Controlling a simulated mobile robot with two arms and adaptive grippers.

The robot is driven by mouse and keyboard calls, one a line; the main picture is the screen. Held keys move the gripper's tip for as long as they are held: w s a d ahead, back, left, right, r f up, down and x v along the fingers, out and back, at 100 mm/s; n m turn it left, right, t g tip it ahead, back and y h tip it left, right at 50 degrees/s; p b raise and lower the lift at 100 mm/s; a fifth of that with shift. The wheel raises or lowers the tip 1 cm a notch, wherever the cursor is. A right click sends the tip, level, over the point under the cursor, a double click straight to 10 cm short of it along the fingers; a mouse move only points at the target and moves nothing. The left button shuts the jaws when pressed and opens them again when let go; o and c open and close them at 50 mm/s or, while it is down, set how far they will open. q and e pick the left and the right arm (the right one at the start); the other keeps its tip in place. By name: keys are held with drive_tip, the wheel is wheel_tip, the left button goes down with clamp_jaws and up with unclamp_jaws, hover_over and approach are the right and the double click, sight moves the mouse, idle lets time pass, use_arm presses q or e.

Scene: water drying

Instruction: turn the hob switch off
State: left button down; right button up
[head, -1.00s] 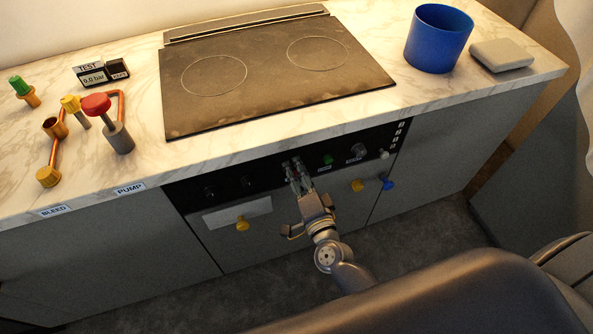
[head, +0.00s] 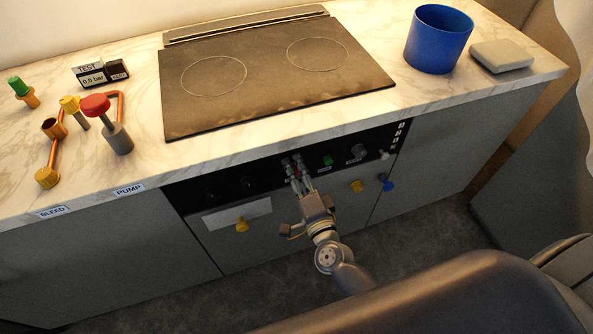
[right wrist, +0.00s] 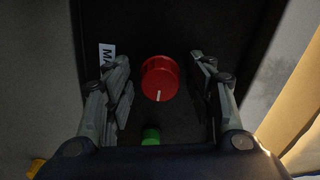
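The hob switch, a red round knob with a white mark (right wrist: 160,78), sits on the black control panel in the right wrist view. Its white mark points toward the bottom of that picture. My right gripper (right wrist: 160,92) is open, with one finger on each side of the knob and a gap to it on both sides. In the head view my right gripper (head: 296,166) is at the front of the panel (head: 220,186) and largely hides the red knob. My left gripper is not in view.
A green button (head: 328,160) and a grey knob (head: 358,151) are right of my gripper. Yellow knobs (head: 242,225) and a blue one (head: 387,184) are on the cabinet fronts below. The black hob (head: 270,75) and a blue pot (head: 439,40) are on the marble counter above.

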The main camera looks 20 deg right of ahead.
drive_tip(key=shift+s, duration=0.1)
drive_tip(key=s, duration=1.2)
drive_tip(key=shift+d, duration=0.2)
drive_tip(key=shift+w, duration=0.1)
drive_tip(key=s+f+n+g+y, duration=0.1)
drive_tip(key=s+f+n+g, duration=0.2)
drive_tip(key=f, duration=0.6)
drive_tip(key=s+f+n+g, duration=0.2)
drive_tip(key=f+n, duration=0.2)
drive_tip(key=f, duration=0.6)
drive_tip(key=s+f+n+g+y, duration=0.1)
drive_tip(key=s+f+n+g, duration=0.2)
drive_tip(key=f, duration=0.6)
drive_tip(key=s+d+f+n+g+h, duration=0.1)
drive_tip(key=s+d+f+n+g, duration=0.2)
drive_tip(key=s+f, duration=0.6)
drive_tip(key=s+d+f+n+g+h, duration=0.1)
drive_tip(key=s+d+f+n+g, duration=0.3)
drive_tip(key=s+f, duration=0.4)
drive_tip(key=s+d+g, duration=0.1)
drive_tip(key=s+g, duration=0.1)
drive_tip(key=s, duration=0.4)
drive_tip(key=shift+s+f+n+h, duration=0.2)
drive_tip(key=shift+f+n+h, duration=0.1)
drive_tip(key=shift+f, duration=0.1)
